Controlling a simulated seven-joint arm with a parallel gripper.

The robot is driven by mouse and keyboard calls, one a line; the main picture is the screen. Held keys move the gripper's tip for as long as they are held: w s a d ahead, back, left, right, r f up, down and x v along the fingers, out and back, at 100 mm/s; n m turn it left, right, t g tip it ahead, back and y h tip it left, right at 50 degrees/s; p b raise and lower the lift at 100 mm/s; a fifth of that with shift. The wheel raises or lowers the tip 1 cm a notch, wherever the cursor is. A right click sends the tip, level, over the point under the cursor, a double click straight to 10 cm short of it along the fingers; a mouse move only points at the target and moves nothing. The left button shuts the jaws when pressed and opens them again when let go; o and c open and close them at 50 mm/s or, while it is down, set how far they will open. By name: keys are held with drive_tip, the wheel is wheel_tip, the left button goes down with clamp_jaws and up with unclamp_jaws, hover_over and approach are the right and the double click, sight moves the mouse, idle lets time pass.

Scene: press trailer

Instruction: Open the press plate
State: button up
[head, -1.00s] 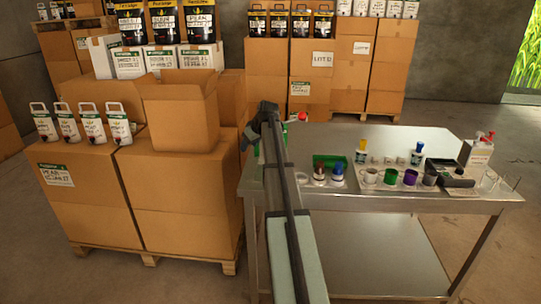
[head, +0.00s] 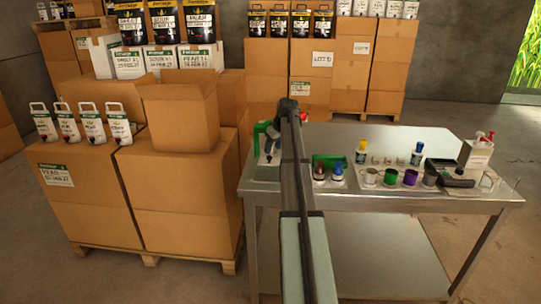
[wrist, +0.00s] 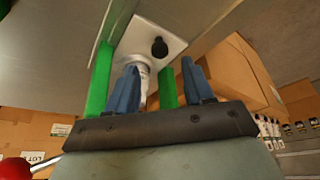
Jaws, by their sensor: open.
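The press shows its green posts (wrist: 101,78) and a pale plate (wrist: 172,48) with a black round knob in the wrist view. A whitish cylindrical part below the plate shows between my fingers. My gripper (wrist: 160,80) is open, its two blue fingers apart close to this part; I cannot tell if they touch it. In the head view, the press's green frame (head: 261,128) stands at the table's left end, partly hidden by my arm. A red ball on a thin rod (wrist: 15,168) shows at the lower left of the wrist view.
The metal table (head: 400,137) carries a green tray (head: 330,160), several small cups and bottles, and a white canister (head: 478,152) at the right. Stacked cardboard boxes (head: 180,190) stand close to the table's left side. The table's back middle is clear.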

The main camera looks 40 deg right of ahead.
sight(269, 157)
drive_tip(key=shift+x, duration=2.65)
drive_tip(key=shift+c, duration=0.4)
clamp_jaws()
